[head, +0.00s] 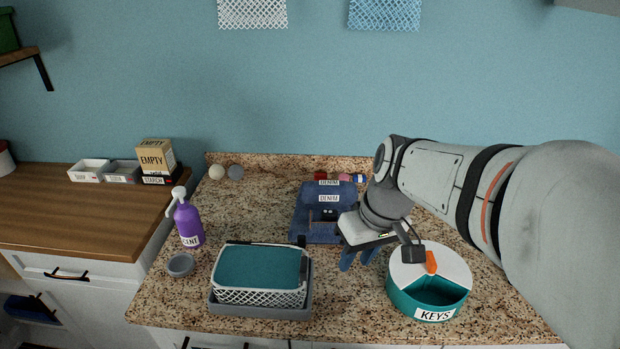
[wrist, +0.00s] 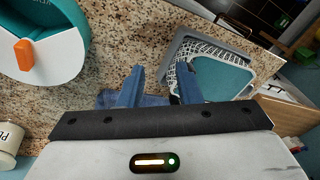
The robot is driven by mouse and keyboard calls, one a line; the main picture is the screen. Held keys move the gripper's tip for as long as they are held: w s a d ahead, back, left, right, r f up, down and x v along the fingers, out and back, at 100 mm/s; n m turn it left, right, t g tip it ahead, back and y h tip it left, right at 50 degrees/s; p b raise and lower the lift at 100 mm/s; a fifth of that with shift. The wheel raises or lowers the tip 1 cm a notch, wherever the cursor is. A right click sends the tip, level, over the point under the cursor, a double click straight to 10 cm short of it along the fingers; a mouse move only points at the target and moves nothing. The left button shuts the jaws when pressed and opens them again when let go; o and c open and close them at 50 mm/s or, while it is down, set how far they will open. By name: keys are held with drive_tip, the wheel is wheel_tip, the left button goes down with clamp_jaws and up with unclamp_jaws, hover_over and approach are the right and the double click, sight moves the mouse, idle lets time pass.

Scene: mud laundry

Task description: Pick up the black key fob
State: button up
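I cannot make out a black key fob for certain in either view. A round teal tub labelled KEYS (head: 428,298) stands on the counter at the right, half covered by a white lid with an orange knob; part of its inside is open but shaded. The tub also shows at the upper left of the wrist view (wrist: 68,12). My gripper (head: 358,257) hangs above the counter, left of the tub and right of the basket. Its blue fingers are apart with nothing between them in the wrist view (wrist: 160,82).
A white lattice basket with teal lining (head: 258,296) sits in a grey tray (head: 250,311) at front left. Folded denim (head: 308,228) lies behind my gripper. A purple pump bottle (head: 189,225) and grey bowl (head: 180,265) stand left. Small balls (head: 217,172) lie along the back.

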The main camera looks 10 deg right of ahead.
drive_tip(key=w+f+n+g+y+b, duration=0.1)
drive_tip(key=w+f+n+y+b, duration=0.2)
drive_tip(key=w, duration=0.6)
drive_tip(key=n+t+y+b, duration=0.1)
drive_tip(key=n+t+y, duration=0.2)
drive_tip(key=n+y, duration=0.55)
approach(334, 211)
drive_tip(key=shift+a+f+n+h, duration=0.1)
drive_tip(key=shift+a+n+h, duration=0.2)
drive_tip(key=shift+a, duration=0.7)
drive_tip(key=p+x, duration=0.2)
drive_tip(key=x, duration=0.4)
drive_tip(key=shift+w+a+p, duration=0.2)
drive_tip(key=shift+a+p, duration=0.1)
drive_tip(key=shift+a, duration=0.05)
drive_tip(key=shift+w+a+f, duration=0.1)
drive_tip(key=shift+a+f, duration=0.2)
drive_tip(key=shift+a, duration=0.1)
drive_tip(key=shift+c, duration=0.3)
drive_tip(key=c, duration=0.6)
drive_tip(key=shift+o, duration=0.2)
